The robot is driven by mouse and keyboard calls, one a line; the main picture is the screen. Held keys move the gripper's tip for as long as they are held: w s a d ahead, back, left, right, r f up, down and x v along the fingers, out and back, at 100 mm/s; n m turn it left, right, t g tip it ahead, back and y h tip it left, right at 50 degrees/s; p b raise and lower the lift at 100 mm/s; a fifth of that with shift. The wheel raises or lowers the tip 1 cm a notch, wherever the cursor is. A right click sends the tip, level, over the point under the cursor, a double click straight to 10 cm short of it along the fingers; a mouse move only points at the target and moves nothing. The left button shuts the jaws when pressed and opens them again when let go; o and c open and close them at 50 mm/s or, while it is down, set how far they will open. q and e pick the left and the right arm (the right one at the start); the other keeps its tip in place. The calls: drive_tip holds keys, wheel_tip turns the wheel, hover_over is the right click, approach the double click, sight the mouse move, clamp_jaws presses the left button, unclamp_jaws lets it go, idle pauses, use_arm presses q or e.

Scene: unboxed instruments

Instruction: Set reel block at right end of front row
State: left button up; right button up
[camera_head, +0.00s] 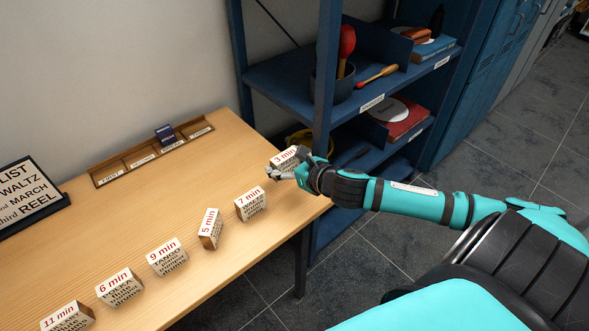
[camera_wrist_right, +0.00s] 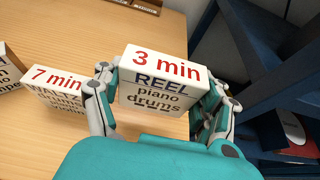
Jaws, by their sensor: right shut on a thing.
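The reel block (camera_head: 284,156), a white-faced wooden block marked "3 min REEL piano drums", is at the table's right edge, past the 7 min block. My right gripper (camera_head: 288,170) is shut on it. In the right wrist view the reel block (camera_wrist_right: 158,88) sits upright between the two fingers (camera_wrist_right: 160,100), its text facing the camera. I cannot tell whether its underside touches the table. The front row runs from the 11 min block (camera_head: 67,318) through 6 min (camera_head: 120,288), 9 min (camera_head: 167,257) and the turned 5 min block (camera_head: 210,229) to 7 min (camera_head: 251,204). My left gripper is not in view.
A labelled wooden tray (camera_head: 128,163) with a dark blue block (camera_head: 165,134) stands along the wall. A list sign (camera_head: 28,197) stands at the left. A blue shelf (camera_head: 290,78) with instruments rises close to the table's right edge. The table between tray and row is clear.

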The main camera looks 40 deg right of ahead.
sight(286, 190)
wheel_tip(286, 190, down, 2)
drive_tip(key=shift+f, duration=0.2)
wheel_tip(286, 190, down, 3)
drive_tip(key=shift+f+b, duration=0.15)
drive_tip(key=shift+b, duration=0.15)
drive_tip(key=shift+f, duration=0.3)
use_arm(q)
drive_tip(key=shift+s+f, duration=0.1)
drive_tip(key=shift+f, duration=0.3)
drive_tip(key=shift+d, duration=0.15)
use_arm(e)
drive_tip(key=shift+f, duration=0.1)
drive_tip(key=o, duration=1.2)
drive_tip(key=shift+o, duration=0.2)
